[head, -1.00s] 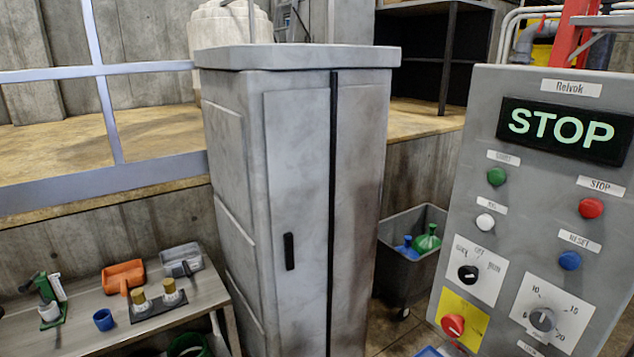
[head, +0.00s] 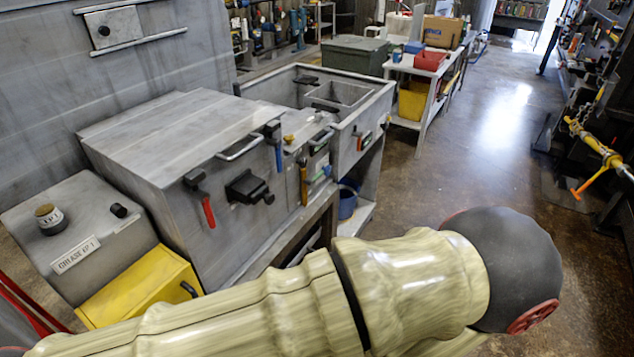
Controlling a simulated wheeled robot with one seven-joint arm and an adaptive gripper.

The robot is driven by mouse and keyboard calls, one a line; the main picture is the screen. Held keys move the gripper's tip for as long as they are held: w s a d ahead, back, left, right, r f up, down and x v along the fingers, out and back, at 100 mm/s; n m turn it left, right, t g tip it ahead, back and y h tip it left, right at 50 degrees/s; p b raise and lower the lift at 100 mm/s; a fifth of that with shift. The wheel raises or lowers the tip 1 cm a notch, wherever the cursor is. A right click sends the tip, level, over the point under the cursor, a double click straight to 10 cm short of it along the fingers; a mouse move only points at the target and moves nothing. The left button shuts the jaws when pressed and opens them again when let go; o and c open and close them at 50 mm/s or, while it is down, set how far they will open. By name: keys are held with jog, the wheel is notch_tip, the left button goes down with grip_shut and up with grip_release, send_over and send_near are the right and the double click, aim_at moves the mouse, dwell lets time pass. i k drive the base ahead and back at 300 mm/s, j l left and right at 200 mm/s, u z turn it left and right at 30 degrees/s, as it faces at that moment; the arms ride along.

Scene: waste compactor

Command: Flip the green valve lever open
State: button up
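I cannot make out a green valve lever in the head view. A yellow pipe fitting (head: 592,143) with an orange handle (head: 590,184) is at the right edge, and its details are small. My cream arm crosses the bottom of the view and ends in a dark rounded joint at the right. My gripper is not in view.
A grey metal cabinet (head: 165,135) with red-handled and blue-handled tools on its front stands at left centre. A grease box (head: 80,235) and a yellow box (head: 140,290) are beside it. A sink bench (head: 375,100) and a shelf table (head: 440,70) stand behind. The floor (head: 490,150) at centre right is clear.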

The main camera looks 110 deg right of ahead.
aim_at(308, 181)
jog(key=z, duration=3.7)
jog(key=i+l+z, duration=0.1)
jog(key=i+l, duration=0.2)
jog(key=i, duration=0.15)
jog(key=i+l+z, duration=0.15)
jog(key=i, duration=0.3)
